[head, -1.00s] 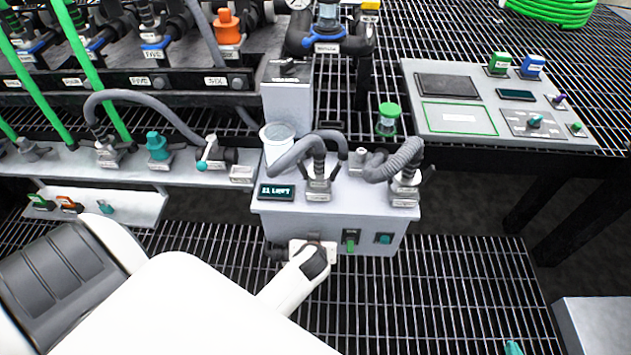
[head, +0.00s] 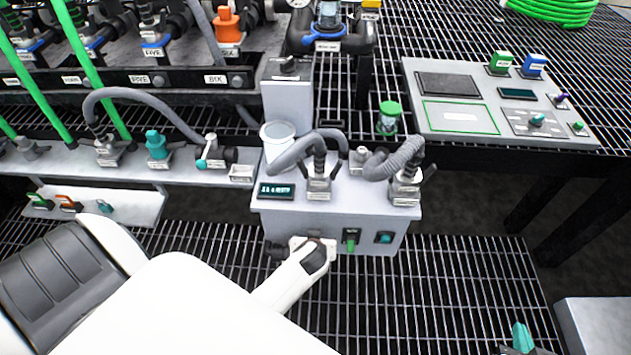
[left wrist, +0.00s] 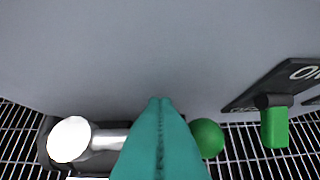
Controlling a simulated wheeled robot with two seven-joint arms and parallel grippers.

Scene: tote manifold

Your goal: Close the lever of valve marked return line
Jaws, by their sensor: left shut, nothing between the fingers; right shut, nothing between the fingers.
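A grey box unit (head: 340,210) stands in the middle of the head view, with a valve low on its front face. In the left wrist view this valve shows a white round end (left wrist: 70,139), a short metal rod and a green ball (left wrist: 207,138). My left gripper's teal fingers (left wrist: 160,135) are shut in front of the rod, hiding its middle; contact cannot be told. In the head view my white left arm hides that gripper and part of the valve. No return line label is readable. My right gripper (head: 522,338) shows at the bottom right, shut and empty.
A green switch (left wrist: 273,125) sits right of the valve on a dark plate. Another valve with a white and teal lever (head: 207,152) is on the shelf at left. Hoses (head: 318,150) rise from the box top. A control panel (head: 460,120) lies at right. Open grating surrounds the box.

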